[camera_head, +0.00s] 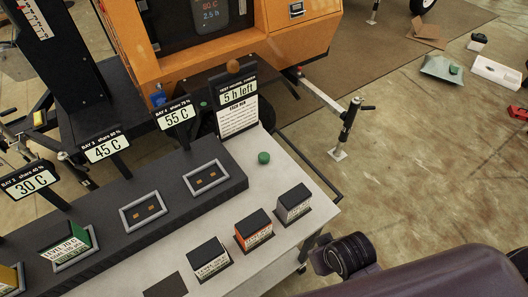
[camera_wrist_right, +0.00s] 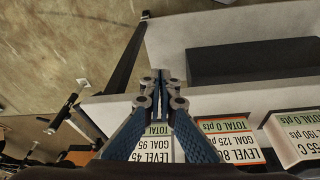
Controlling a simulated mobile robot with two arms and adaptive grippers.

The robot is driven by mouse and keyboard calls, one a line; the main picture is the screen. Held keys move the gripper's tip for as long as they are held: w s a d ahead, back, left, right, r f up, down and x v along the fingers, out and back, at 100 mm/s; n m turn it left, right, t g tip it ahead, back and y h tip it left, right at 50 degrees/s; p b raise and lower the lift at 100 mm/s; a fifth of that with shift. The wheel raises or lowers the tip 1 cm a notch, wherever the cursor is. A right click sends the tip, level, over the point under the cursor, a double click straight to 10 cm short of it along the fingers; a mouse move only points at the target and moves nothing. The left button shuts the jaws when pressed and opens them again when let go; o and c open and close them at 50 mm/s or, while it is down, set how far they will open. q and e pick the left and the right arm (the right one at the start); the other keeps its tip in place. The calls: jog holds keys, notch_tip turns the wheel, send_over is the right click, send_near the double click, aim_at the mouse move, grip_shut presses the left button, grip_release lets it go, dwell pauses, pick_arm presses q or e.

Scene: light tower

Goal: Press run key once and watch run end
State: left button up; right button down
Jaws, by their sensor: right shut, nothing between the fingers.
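A green round button (camera_head: 264,157), likely the run key, stands on the light bench top. Beside it is a sign (camera_head: 238,95) reading "5 h left". My right gripper (camera_head: 322,258) is beside the bench's front right corner, well apart from the button. In the right wrist view its fingers (camera_wrist_right: 162,84) are shut and empty, in front of labelled blocks. My left gripper is not in view.
Three dark-topped blocks (camera_head: 254,230) stand along the bench front. A dark rack (camera_head: 95,238) holds a green block (camera_head: 68,243) and two empty sockets (camera_head: 143,210). Signs read 30 C, 45 C and 55 C. A jack leg (camera_head: 347,125) stands beyond the bench; floor to the right is mostly clear.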

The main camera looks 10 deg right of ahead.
notch_tip(320, 180, up, 9)
jog(key=w+a+n+t+p, duration=0.1)
jog(key=a, duration=0.1)
jog(key=w+a+n+y, duration=0.1)
jog(key=w+a+n, duration=0.1)
jog(key=w+a, duration=0.2)
jog(key=w+a+r+n+t+y, duration=0.1)
jog(key=w+a+n+y, duration=0.1)
jog(key=w+a, duration=0.2)
jog(key=w+a+n+y, duration=0.1)
jog(key=w+a+n, duration=0.1)
jog(key=w+a, duration=0.2)
jog(key=shift+w+a+r+n+y, duration=0.1)
jog(key=shift+a+r+n+y, duration=0.1)
jog(key=shift+a, duration=0.45)
jog(key=shift+w+a+r+n+y, duration=0.1)
jog(key=shift+a+r+y, duration=0.1)
jog(key=shift+a, duration=0.45)
jog(key=w+f+n+y, duration=0.15)
jog(key=w+n, duration=0.45)
jog(key=w, duration=0.7)
jog(key=w+d+r+t+h, duration=0.1)
jog(key=w+d+r+t, duration=0.1)
jog(key=w+d, duration=0.8)
jog(key=shift+w+d+r, duration=0.25)
jog(key=shift+w+r, duration=0.2)
jog(key=shift+w, duration=0.05)
jog(key=shift+f, duration=0.15)
